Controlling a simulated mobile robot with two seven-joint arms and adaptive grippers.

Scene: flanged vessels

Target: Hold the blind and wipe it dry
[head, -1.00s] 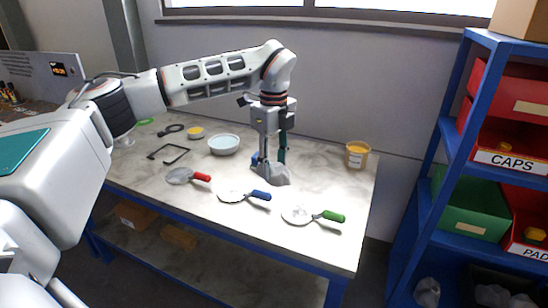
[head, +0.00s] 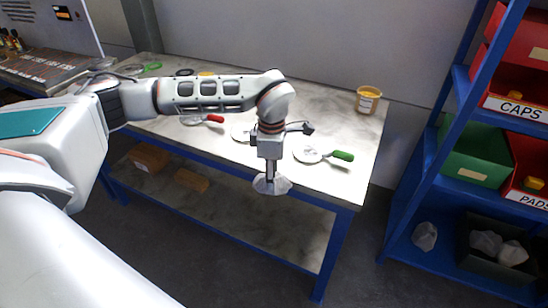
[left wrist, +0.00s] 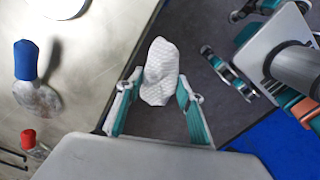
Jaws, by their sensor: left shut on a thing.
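My left gripper (head: 270,178) is shut on a crumpled whitish cloth (head: 272,186) and holds it in front of the bench's front edge. The cloth also shows between the fingers in the left wrist view (left wrist: 160,72). Three round blinds lie on the bench: one with a green handle (head: 343,156), one with a red handle (head: 214,118), and one disc (head: 241,132) partly hidden by my arm. The left wrist view shows the blue handle (left wrist: 26,60). My right gripper (left wrist: 222,42) shows there too, its fingers apart and empty, clear of the blinds.
A blue shelf rack (head: 462,78) with bins stands to the right. Floor is free between bench and rack.

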